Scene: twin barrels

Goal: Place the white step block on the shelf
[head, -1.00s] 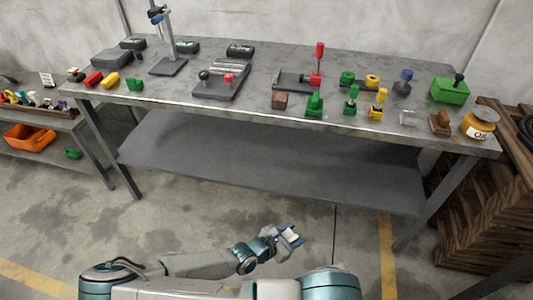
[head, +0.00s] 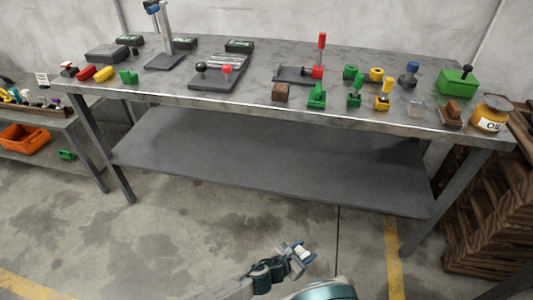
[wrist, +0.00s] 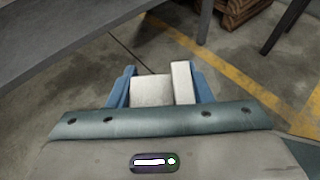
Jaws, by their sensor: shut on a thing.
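My gripper (head: 302,252) is low in front of the workbench, over the floor, at the bottom of the head view. It is shut on the white step block (wrist: 152,90), which sits between the two blue fingers in the wrist view. The block shows a wide lower face and a taller narrow part at its right. In the head view the block is small and partly hidden by the fingers. The shelf (head: 270,160) is the bare grey lower board under the workbench, beyond my gripper and apart from it.
The workbench top (head: 240,102) carries several tools and coloured parts. Its front legs stand at left (head: 105,155) and right (head: 440,205). A stack of wooden pallets (head: 490,210) is at the right. An orange bin (head: 25,138) is on a side rack at left. The lower shelf is clear.

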